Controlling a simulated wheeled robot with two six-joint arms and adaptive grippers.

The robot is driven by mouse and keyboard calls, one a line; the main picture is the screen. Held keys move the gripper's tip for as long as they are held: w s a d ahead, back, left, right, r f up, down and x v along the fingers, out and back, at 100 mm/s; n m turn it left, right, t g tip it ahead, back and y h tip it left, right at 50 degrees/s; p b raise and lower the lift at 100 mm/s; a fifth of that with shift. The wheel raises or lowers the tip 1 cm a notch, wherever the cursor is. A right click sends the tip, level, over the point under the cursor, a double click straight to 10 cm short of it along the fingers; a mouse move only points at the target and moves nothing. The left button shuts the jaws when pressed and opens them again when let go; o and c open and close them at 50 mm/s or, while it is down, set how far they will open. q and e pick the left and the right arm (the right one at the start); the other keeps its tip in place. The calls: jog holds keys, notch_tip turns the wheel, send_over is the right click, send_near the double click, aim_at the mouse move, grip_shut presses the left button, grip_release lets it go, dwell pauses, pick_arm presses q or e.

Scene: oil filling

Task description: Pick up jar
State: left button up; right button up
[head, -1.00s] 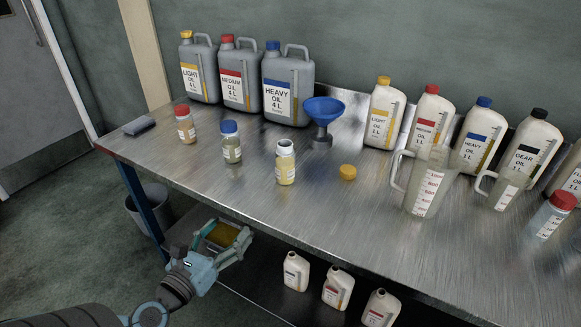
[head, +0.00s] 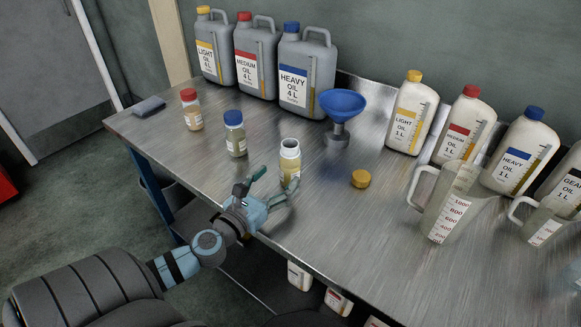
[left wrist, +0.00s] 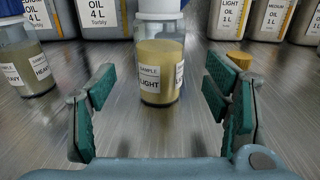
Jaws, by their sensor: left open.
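An uncapped sample jar (head: 289,163) with yellowish contents stands upright near the front of the metal table. In the left wrist view this jar (left wrist: 158,72) carries a "SAMPLE LIGHT" label and stands just ahead, between the lines of my finger pads. My left gripper (head: 268,184) is open and empty at the front edge of the table, beside the jar. Its two green-padded fingers (left wrist: 163,105) are spread wide in the left wrist view, not touching the jar. A yellow cap (head: 361,179) lies on the table right of the jar. My right gripper is not in view.
A blue-capped jar (head: 235,135) and a red-capped jar (head: 192,110) stand to the left. A blue funnel (head: 341,106) is behind the jar. Large oil cans (head: 257,62) line the back. Measuring jugs (head: 446,205) and white oil bottles (head: 410,115) stand right.

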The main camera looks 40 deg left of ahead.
aim_at(291, 165)
pick_arm(q)
jog(key=w, duration=0.2)
jog(key=w+p, duration=0.1)
jog(key=w, duration=0.3)
jog(key=shift+w+a+r+p, duration=0.15)
jog(key=shift+w+a+p, duration=0.15)
jog(key=shift+p, duration=0.1)
jog(key=shift+w, duration=0.2)
jog(key=shift+s+f, duration=0.1)
jog(key=shift+f, duration=0.1)
jog(key=c, duration=1.4)
